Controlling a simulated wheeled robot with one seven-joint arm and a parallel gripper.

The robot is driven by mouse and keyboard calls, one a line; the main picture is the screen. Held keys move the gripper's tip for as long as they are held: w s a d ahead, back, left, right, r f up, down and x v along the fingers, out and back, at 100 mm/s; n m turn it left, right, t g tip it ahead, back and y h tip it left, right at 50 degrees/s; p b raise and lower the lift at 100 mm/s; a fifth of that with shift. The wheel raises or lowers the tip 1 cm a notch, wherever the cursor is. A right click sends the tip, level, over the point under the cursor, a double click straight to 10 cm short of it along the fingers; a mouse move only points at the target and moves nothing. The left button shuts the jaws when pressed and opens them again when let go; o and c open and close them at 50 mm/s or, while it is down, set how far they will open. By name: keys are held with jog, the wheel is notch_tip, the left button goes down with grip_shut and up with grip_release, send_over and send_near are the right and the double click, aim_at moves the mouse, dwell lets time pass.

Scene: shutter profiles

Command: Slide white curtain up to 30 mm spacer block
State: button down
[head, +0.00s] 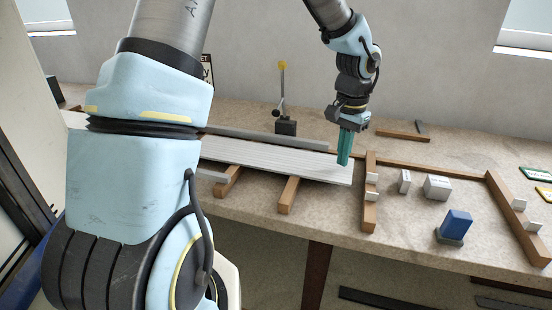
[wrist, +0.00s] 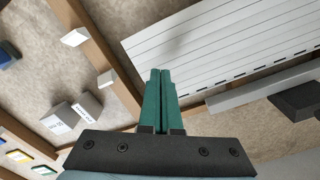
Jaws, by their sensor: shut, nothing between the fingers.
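The white curtain (head: 290,161), a long slatted panel, lies flat on wooden supports, its right end just short of a wooden crossbar. It fills the upper right of the wrist view (wrist: 220,50). My gripper (head: 343,164) has green fingers pointing down, shut and empty, at the curtain's right end. In the wrist view the fingertips (wrist: 160,72) overlap the curtain's end edge; I cannot tell whether they touch it. Two small blocks, a narrow one (head: 405,181) and a wider one (head: 437,188), stand right of the crossbar.
The wooden crossbar (head: 369,205) carries white pegs (head: 371,181). A grey rail (head: 270,138) runs behind the curtain. A blue block on a dark base (head: 455,226) stands near the front edge. Another pegged bar (head: 518,215) is at right. A yellow-knobbed stand (head: 285,127) is behind.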

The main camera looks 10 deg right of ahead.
jog(key=shift+s+d, duration=0.35)
jog(key=shift+d, duration=0.45)
jog(key=shift+s+d, duration=0.35)
jog(key=shift+d, duration=0.4)
jog(key=shift+s+d, duration=0.35)
jog(key=shift+d, duration=0.45)
jog(key=shift+f+b, duration=0.8)
jog(key=shift+f, duration=0.05)
jog(key=shift+w+a+p, duration=0.25)
jog(key=shift+w+a, duration=0.1)
jog(key=shift+a, duration=0.45)
jog(key=shift+w+a+p, duration=0.25)
jog(key=shift+w+a, duration=0.15)
jog(key=shift+a, duration=0.4)
jog(key=shift+w+a+p, duration=0.25)
jog(key=shift+w+a, duration=0.1)
jog(key=shift+a, duration=0.45)
jog(key=shift+s+d, duration=0.1)
jog(key=shift+d, duration=0.05)
dwell(0.4)
jog(key=shift+s+d, duration=0.25)
jog(key=shift+d, duration=0.35)
jog(key=shift+r, duration=0.1)
notch_tip(320, 180, up, 6)
jog(key=p, duration=0.5)
jog(key=shift+r, duration=0.15)
